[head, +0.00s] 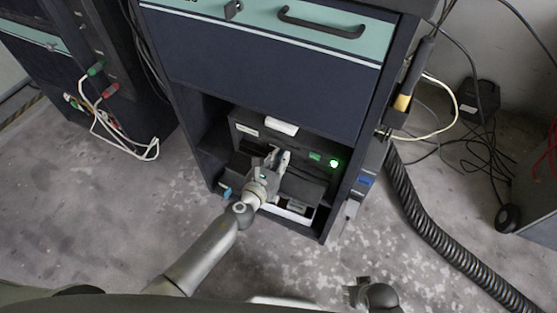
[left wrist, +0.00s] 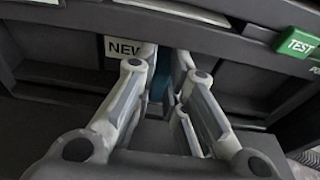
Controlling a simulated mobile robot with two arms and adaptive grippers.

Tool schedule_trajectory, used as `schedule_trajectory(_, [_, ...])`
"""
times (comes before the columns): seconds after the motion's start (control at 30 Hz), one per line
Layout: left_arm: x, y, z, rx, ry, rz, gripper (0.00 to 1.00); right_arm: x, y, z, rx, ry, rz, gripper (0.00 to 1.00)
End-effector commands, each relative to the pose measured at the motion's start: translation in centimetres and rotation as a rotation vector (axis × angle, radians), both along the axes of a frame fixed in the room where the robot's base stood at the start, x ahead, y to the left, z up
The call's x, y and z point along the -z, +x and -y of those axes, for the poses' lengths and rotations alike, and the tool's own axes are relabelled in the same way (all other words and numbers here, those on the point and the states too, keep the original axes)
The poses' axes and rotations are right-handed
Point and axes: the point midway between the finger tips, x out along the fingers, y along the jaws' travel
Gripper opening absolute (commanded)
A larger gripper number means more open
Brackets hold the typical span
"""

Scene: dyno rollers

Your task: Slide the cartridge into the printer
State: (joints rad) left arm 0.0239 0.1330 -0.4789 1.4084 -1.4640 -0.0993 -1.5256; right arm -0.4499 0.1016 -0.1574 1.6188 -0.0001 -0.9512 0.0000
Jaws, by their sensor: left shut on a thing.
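The black printer (head: 250,140) sits in the open lower bay of the dark blue cabinet. In the head view my left gripper (head: 279,158) reaches into the printer's front opening. In the left wrist view my left gripper (left wrist: 168,62) is shut on the cartridge, whose bluish part (left wrist: 157,88) shows between the fingers. A white "NEW" label (left wrist: 122,46) shows just left of the fingers, inside the opening. Most of the cartridge is hidden, and I cannot tell how deep it sits. My right gripper (head: 356,293) is low at the bottom edge; its fingers are unclear.
A green TEST button (left wrist: 299,42) is right of the opening, and a green light (head: 334,163) glows on the printer's right. The cabinet's right edge carries tools and cables. A black corrugated hose (head: 415,205) runs along the floor. The floor left of my arm is clear.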

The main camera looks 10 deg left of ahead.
Motion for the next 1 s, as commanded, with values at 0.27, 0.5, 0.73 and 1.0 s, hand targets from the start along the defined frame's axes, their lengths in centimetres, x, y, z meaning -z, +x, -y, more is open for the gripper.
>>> schedule_trajectory(0.27, [-0.2,1.2,0.5,0.000,-0.002,0.003,0.00,-0.3,0.2,-0.1,0.000,0.001,0.004,0.40])
schedule_trajectory(0.5, [-0.3,1.4,0.5,0.000,-0.003,0.004,0.33,-0.5,0.4,-0.1,0.001,0.001,0.007,0.40])
schedule_trajectory(0.73, [-0.3,1.4,0.7,0.003,-0.004,0.005,0.37,-0.4,0.2,0.0,0.001,0.001,0.003,0.40])
schedule_trajectory(1.0, [-0.2,0.6,0.3,0.003,-0.001,0.003,0.37,-0.4,0.2,-0.1,0.002,0.001,0.002,0.40])
